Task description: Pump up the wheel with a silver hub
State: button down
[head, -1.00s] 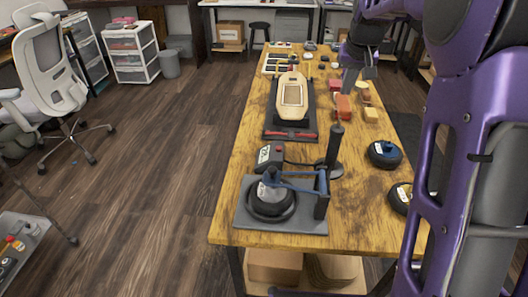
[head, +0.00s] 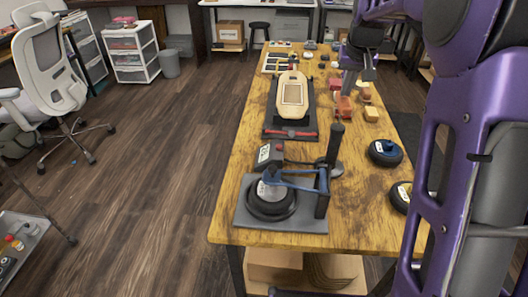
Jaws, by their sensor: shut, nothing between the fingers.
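A black-tyred wheel (head: 270,207) lies flat on a grey base plate (head: 310,219) at the near end of the wooden table. Its hub looks silver-grey, partly covered by the clamp of a blue-armed stand (head: 292,184). A pump with a black upright handle (head: 334,145) stands just behind, beside a small gauge box (head: 269,155). A wheel with a blue hub (head: 385,153) lies to the right. Another wheel (head: 401,196) is partly hidden behind my arm. My gripper (head: 350,85) is shut and empty over the far right of the table, well away from the wheels.
Red and yellow blocks (head: 343,107) lie beneath and beside my gripper. Small parts and trays fill the far end. Free wood shows along the left edge and right of the pump.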

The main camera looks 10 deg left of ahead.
notch_tip(320, 180, down, 2)
jog(key=shift+f+b, duration=0.1)
jog(key=shift+b, duration=0.4)
jog(key=shift+s+f, duration=0.1)
jog(key=shift+f, duration=2.1)
notch_tip(320, 180, up, 8)
jog(key=p, duration=0.6)
jog(key=shift+f, duration=0.2)
